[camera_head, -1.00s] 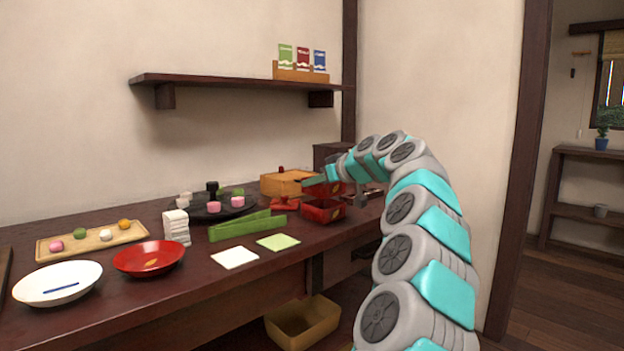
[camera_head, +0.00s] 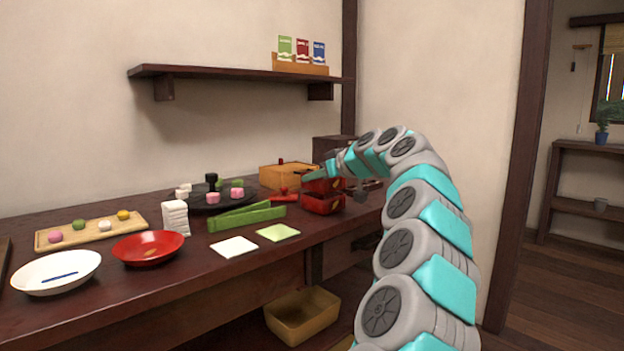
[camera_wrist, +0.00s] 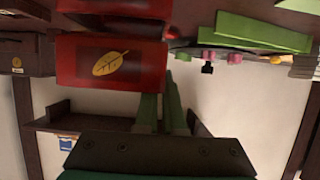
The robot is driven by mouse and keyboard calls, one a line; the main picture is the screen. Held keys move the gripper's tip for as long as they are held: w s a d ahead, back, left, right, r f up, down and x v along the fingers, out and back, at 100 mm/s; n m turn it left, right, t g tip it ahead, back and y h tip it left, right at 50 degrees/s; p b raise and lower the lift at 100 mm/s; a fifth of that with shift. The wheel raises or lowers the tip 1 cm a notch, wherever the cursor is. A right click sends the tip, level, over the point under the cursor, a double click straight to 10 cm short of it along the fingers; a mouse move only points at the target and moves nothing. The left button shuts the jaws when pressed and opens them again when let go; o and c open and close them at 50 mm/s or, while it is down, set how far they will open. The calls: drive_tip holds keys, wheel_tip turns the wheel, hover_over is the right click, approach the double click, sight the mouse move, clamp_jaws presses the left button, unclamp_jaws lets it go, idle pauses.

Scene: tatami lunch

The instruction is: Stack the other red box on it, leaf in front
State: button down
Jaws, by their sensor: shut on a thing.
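A red box (camera_wrist: 82,62) with a gold leaf on its face is held by my gripper (camera_wrist: 160,104); it also shows in the head view (camera_head: 323,186). My gripper also shows in the head view (camera_head: 316,175), at the box's upper left. The other red box (camera_head: 318,205) stands on the counter directly below, with a gold mark on its visible face; part of it shows in the wrist view (camera_wrist: 120,8). The held box looks level and lined up over it. Whether they touch is unclear. My arm hides part of the right side.
A wooden box (camera_head: 284,177) stands behind on the left, with a small red item (camera_head: 284,195) before it. A bin (camera_head: 302,316) stands below.

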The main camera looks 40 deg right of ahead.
drive_tip(key=shift+f+b, duration=0.65)
drive_tip(key=shift+f, duration=0.1)
idle(0.4)
drive_tip(key=c, duration=0.9)
unclamp_jaws()
drive_tip(key=shift+c, duration=0.2)
drive_tip(key=v, duration=0.8)
